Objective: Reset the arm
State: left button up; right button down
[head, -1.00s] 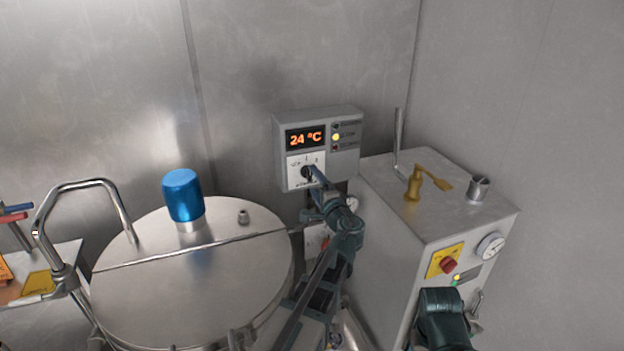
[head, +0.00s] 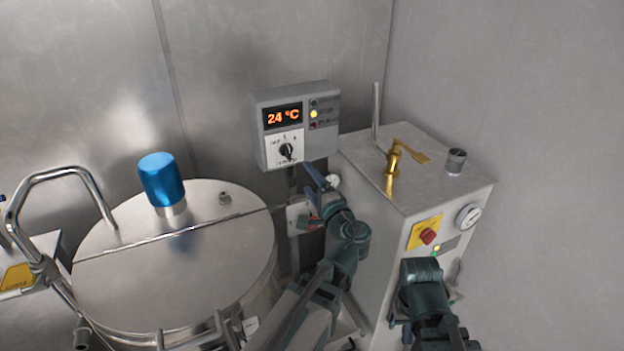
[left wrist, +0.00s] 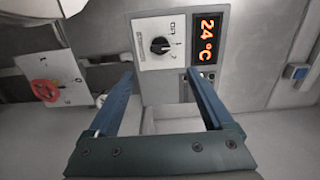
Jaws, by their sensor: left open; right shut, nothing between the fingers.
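My left gripper (head: 316,177) is in front of and just below the grey control box (head: 325,147), apart from its black knob (head: 286,151). In the left wrist view its two blue fingers (left wrist: 168,101) are spread with nothing between them, and the knob (left wrist: 160,46) shows beyond them. The box display reads 24 °C and a yellow light is lit beside it. My right arm (head: 425,290) is low at the right, in front of the white cabinet; its fingertips are hidden in the head view.
A round steel vessel (head: 120,285) with a blue cap (head: 161,180) stands at left. The white cabinet (head: 370,215) carries a brass valve (head: 393,157), a red knob (head: 428,236) and a gauge (head: 469,216). A red handwheel (left wrist: 45,92) shows in the left wrist view. Bare wall lies at right.

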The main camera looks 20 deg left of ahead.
pick_arm(q)
jog(key=s+d+f+n+g+h, duration=0.2)
jog(key=s+f+g, duration=0.15)
jog(key=f, duration=0.35)
jog(key=s+d+f+n+g+h, duration=0.2)
jog(key=s+d+f+n+g, duration=0.15)
jog(key=f, duration=0.25)
jog(key=s+d+f+g+h, duration=0.6)
jog(key=s+d+f+h, duration=0.1)
jog(key=s+d, duration=0.6)
jog(key=shift+d+f+h, duration=0.3)
jog(key=shift+d+f, duration=0.25)
jog(key=shift+f, duration=0.35)
